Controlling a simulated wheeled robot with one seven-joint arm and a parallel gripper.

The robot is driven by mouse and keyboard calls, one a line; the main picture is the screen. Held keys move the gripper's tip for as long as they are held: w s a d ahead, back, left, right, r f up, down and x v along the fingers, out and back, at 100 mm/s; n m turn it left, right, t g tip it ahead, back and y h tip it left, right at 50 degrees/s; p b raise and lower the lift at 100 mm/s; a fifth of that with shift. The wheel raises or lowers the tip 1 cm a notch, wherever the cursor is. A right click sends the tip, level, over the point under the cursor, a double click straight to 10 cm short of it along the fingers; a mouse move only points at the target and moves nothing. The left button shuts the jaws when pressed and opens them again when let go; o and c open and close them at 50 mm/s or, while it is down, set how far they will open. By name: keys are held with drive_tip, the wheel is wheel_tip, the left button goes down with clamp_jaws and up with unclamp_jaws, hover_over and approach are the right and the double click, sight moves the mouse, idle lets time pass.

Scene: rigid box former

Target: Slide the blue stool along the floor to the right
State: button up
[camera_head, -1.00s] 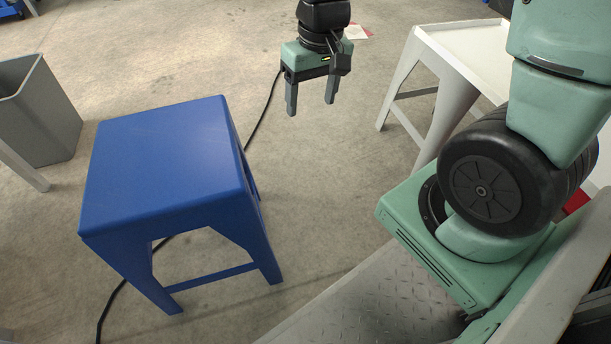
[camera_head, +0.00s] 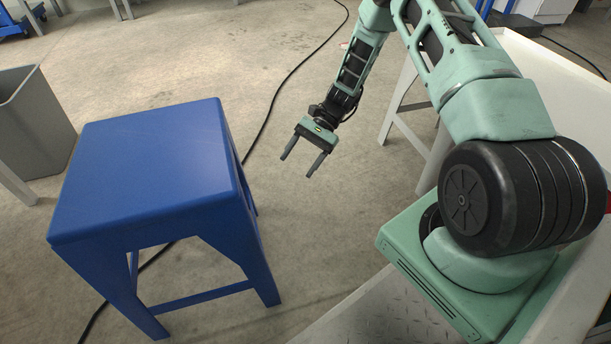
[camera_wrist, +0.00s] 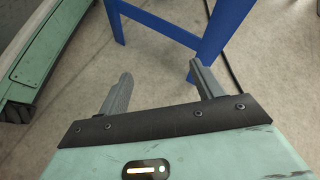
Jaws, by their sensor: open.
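The blue stool (camera_head: 145,165) stands upright on the concrete floor at the left of the head view. Its flat square seat is on top, with legs and a low crossbar below. My gripper (camera_head: 300,169) is to the right of the stool, open and empty, with a gap between it and the stool. The wrist view shows the two grey fingers (camera_wrist: 160,88) spread apart. Beyond them, a leg and crossbar of the stool (camera_wrist: 212,42) show at the top, not touching the fingers. The stool's far legs are mostly hidden under its seat.
A grey bin (camera_head: 35,120) stands left of the stool. A black cable (camera_head: 283,82) runs along the floor behind and beneath the stool. A white table (camera_head: 545,75) stands at the right. Bare floor (camera_head: 330,235) lies between the stool and my base.

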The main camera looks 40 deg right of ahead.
drive_tip(key=w+d+f+m+t+y, duration=0.1)
drive_tip(key=f+m+t+y, duration=0.2)
drive_tip(key=f+m, duration=0.1)
drive_tip(key=w+d+f+m+t+y, duration=0.1)
drive_tip(key=d+f+m+t+y, duration=0.1)
drive_tip(key=f, duration=0.5)
drive_tip(key=m+t+y, duration=0.1)
drive_tip(key=t, duration=0.1)
drive_tip(key=shift+w+d+m+t, duration=0.3)
drive_tip(key=shift+w+m, duration=0.1)
drive_tip(key=b+x, duration=0.7)
drive_tip(key=x, duration=1)
drive_tip(key=shift+a, duration=0.15)
drive_tip(key=shift+w+r, duration=0.1)
clamp_jaws()
